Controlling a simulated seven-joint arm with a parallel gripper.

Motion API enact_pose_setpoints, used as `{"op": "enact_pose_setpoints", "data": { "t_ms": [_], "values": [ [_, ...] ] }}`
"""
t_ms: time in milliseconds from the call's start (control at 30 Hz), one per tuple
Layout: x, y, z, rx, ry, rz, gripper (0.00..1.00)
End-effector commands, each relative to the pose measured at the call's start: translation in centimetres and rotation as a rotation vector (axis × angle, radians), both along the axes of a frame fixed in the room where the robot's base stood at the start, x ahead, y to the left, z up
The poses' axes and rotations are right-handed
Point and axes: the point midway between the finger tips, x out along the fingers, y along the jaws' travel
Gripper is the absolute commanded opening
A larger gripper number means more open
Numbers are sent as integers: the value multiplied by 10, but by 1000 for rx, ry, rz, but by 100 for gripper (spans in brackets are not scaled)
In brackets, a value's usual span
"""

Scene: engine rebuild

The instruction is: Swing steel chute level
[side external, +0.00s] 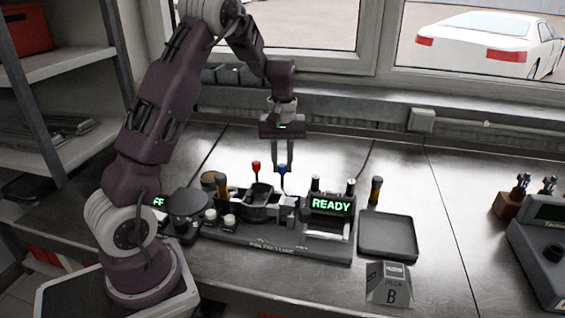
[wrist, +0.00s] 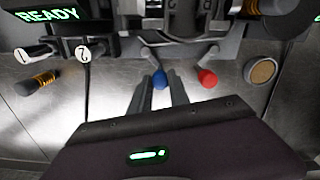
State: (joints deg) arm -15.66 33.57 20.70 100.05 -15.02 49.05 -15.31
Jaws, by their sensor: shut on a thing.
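My gripper (side external: 283,168) points down over the middle of the dark machine (side external: 275,243). Its two fingers are closed on the blue knob (side external: 282,169) of a lever. In the wrist view the blue knob (wrist: 160,79) sits between the fingertips. A second lever with a red knob (side external: 256,165) stands just left of it, apart from the fingers. The red knob also shows in the wrist view (wrist: 207,78). A bright steel part (wrist: 153,18) lies beyond the levers on the machine; I cannot tell whether it is the chute or how it is tilted.
A green READY display (side external: 331,204) is on the machine's right part. An empty dark tray (side external: 388,234) and a sign marked B (side external: 389,284) are to the right. An orange-banded cylinder (side external: 376,191) stands behind the tray.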

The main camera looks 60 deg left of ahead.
Motion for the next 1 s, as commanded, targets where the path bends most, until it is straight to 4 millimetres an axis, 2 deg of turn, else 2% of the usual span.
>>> {"op": "enact_pose_setpoints", "data": {
  "t_ms": [67, 100, 200, 533, 800, 1000],
  "values": [
    [0, 0, 0, -1, 1, 0, 0],
    [0, 0, 0, -1, 1, 0, 26],
    [0, 0, 0, -1, 1, 0, 44],
    [0, 0, 4, 0, -1, -1, 44],
    [1, 0, 57, 2, -4, -2, 44],
    [0, 0, 71, 1, 1, 0, 44]
  ]
}}
